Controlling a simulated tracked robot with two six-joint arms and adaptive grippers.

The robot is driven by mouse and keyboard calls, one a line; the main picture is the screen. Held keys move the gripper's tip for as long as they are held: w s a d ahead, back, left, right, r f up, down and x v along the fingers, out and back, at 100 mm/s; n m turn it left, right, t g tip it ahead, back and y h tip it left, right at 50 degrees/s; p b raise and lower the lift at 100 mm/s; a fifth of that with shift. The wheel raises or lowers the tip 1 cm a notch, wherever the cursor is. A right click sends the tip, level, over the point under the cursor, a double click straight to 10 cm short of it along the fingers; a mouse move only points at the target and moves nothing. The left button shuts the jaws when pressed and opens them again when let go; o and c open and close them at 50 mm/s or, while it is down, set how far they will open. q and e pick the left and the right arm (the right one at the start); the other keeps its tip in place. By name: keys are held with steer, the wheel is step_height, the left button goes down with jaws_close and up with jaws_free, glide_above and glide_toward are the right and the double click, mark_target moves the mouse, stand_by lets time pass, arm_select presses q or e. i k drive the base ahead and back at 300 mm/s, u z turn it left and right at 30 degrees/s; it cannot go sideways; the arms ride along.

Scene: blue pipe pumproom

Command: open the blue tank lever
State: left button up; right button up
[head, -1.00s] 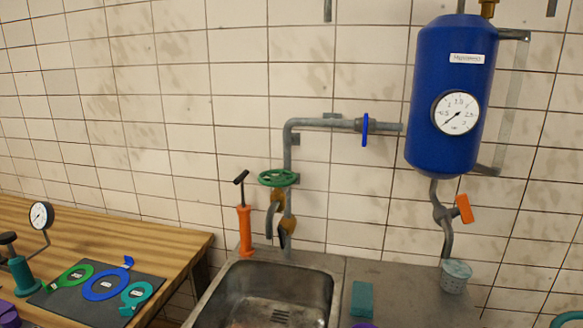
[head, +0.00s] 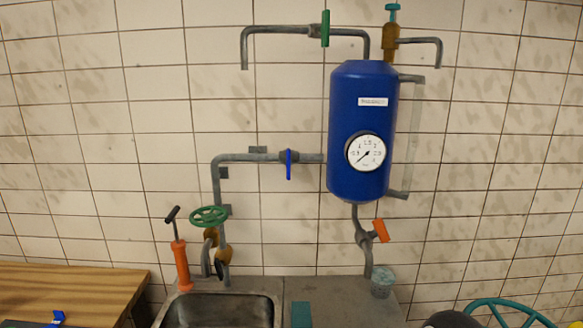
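The blue tank (head: 345,110) hangs on the tiled wall right of centre, with a round white gauge (head: 366,152) on its front. A blue lever (head: 289,165) sits roughly upright on the grey pipe that enters the tank's left side. An orange lever (head: 381,231) sits tilted on the pipe below the tank. A green lever (head: 325,29) stands upright on the pipe above it. Neither of my grippers is in view.
A steel sink (head: 219,309) and grey counter lie below, with an orange pump (head: 181,266), a green handwheel (head: 209,216), a teal block (head: 301,315) and a grey cup (head: 382,282). A wooden table (head: 70,285) is at left. A teal wheel (head: 507,308) and an unclear dark round shape show at lower right.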

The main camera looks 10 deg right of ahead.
mark_target(289, 162)
steer(key=z, duration=0.5)
steer(key=k, duration=1.35)
steer(key=u, duration=0.6)
steer(key=i, duration=1)
steer(key=z, duration=0.05)
